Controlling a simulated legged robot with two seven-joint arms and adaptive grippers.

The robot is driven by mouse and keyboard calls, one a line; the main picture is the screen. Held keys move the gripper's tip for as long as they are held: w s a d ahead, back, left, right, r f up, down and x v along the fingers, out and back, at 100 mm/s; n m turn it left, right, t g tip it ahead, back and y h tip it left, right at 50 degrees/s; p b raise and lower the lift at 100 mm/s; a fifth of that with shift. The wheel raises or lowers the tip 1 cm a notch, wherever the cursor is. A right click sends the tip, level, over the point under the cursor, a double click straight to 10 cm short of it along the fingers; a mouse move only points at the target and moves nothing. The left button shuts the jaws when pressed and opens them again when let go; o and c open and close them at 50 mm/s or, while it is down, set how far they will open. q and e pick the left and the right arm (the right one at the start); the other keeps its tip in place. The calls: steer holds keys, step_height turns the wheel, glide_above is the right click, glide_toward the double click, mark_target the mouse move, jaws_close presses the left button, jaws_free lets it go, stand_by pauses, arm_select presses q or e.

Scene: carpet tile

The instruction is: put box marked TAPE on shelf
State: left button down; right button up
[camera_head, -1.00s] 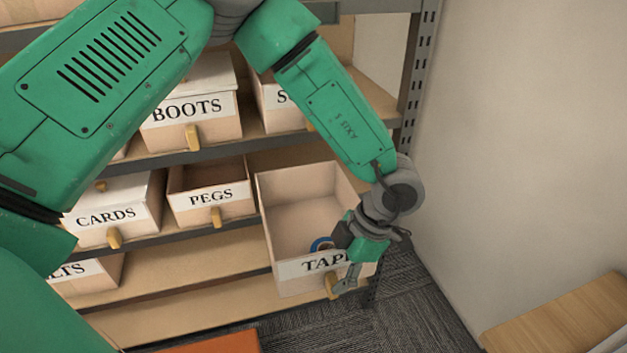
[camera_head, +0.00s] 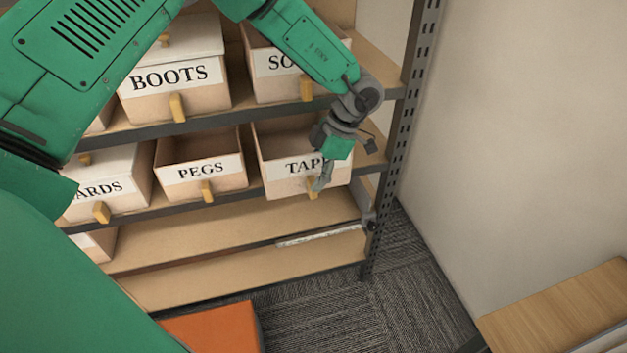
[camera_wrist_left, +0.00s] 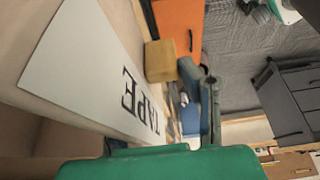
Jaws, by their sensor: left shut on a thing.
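The open-topped box marked TAPE (camera_head: 279,176) sits on the middle shelf (camera_head: 233,209), at the right end beside the box marked PEGS. Its label also shows large in the left wrist view (camera_wrist_left: 85,70), turned on its side. My left gripper (camera_head: 319,184) is at the front of the TAPE box, shut on its wooden handle (camera_head: 312,190); the handle shows in the left wrist view too (camera_wrist_left: 160,61). The gripper covers the right end of the label. What lies inside the box is hidden. My right gripper is not in view.
The box marked PEGS (camera_head: 202,186) and a lidded box (camera_head: 115,205) stand to the left. The BOOTS box (camera_head: 173,103) and another box (camera_head: 285,91) are above. The shelf's slotted post (camera_head: 411,120) and wall are at right; an orange object (camera_head: 213,329) is low in front.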

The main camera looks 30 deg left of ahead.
arm_select(q)
steer(key=shift+w+a, duration=0.7)
steer(key=shift+a, duration=0.3)
steer(key=shift+f, duration=0.2)
steer(key=shift+d+f+b, duration=0.15)
steer(key=shift+f, duration=0.65)
steer(key=shift+d+f+b, duration=0.1)
steer(key=shift+f+b, duration=0.05)
steer(key=shift+f, duration=0.6)
steer(key=c, duration=1.2)
jaws_free()
steer(key=shift+o, duration=0.7)
steer(key=shift+a, duration=0.2)
